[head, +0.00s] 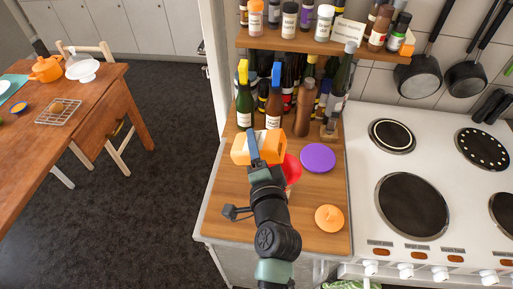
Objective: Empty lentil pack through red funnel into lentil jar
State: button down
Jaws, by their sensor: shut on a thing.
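My gripper (253,148) is over the wooden counter left of the cooker, shut on an orange and pale pack (271,146), which I take to be the lentil pack. The pack lies across the jaws; its opening and contents cannot be made out. The red funnel (292,168) shows just right of my gripper, partly hidden by my arm. The pack is up and left of the funnel in the picture; their height gap cannot be judged. The lentil jar is not clearly visible; my arm covers the place below the funnel.
A purple disc (317,158) and an orange round lid-like thing (330,218) lie on the counter (222,205). Several bottles (245,105) crowd its back, under a spice shelf (300,43). The cooker (362,165) adjoins on the right. A wooden table (85,125) stands far left.

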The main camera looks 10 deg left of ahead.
jog(key=shift+f+m+t+b, duration=0.4)
jog(key=shift+m+b, duration=0.4)
jog(key=shift+b, duration=0.7)
dwell(2.4)
jog(key=shift+d+m+y+b, duration=0.1)
jog(key=shift+m+y+b, duration=0.3)
jog(key=shift+m+b, duration=0.25)
dwell(3.5)
